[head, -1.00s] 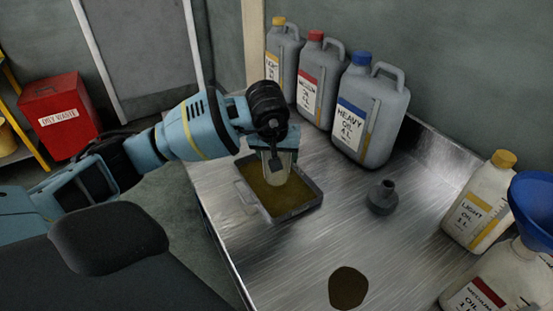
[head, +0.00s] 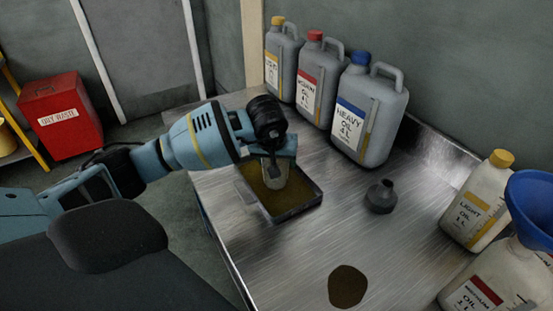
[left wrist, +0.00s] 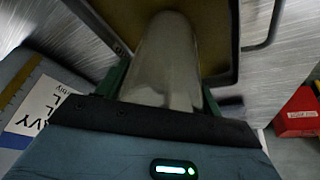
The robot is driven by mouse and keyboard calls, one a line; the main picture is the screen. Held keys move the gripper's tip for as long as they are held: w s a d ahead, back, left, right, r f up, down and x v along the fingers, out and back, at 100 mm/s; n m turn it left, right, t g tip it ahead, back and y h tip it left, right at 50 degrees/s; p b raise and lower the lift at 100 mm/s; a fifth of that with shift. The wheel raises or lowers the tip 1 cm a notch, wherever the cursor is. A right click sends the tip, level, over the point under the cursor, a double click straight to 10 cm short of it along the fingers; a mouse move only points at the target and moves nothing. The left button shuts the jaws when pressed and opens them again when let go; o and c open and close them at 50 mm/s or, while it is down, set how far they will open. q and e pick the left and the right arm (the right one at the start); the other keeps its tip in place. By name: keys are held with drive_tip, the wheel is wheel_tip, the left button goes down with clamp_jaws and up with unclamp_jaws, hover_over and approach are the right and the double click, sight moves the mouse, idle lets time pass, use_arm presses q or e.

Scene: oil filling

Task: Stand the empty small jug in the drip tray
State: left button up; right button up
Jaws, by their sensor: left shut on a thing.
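My left gripper (head: 276,165) is shut on the small jug (head: 277,183), a pale, translucent vessel. The jug is held roughly upright over the drip tray (head: 302,208), within its outline. I cannot tell whether its base touches the tray floor. The tray is a dark, shallow rectangle with brown oil in it, on the metal bench. The left wrist view shows the jug (left wrist: 168,62) between the fingers, with the tray (left wrist: 236,40) beyond it. The gripper hides the jug's upper part in the head view. My right gripper is out of view.
Large grey jugs, including heavy oil (head: 370,115), stand along the back wall, close to the tray. Light oil bottle (head: 478,205) and blue funnel (head: 535,205) stand far right.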

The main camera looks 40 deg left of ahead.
use_arm(q)
drive_tip(key=shift+f, duration=0.2)
drive_tip(key=o, duration=1)
drive_tip(key=shift+r, duration=0.2)
drive_tip(key=shift+r, duration=0.25)
drive_tip(key=v, duration=1.1)
drive_tip(key=shift+s+r+p, duration=0.2)
drive_tip(key=shift+p, duration=0.15)
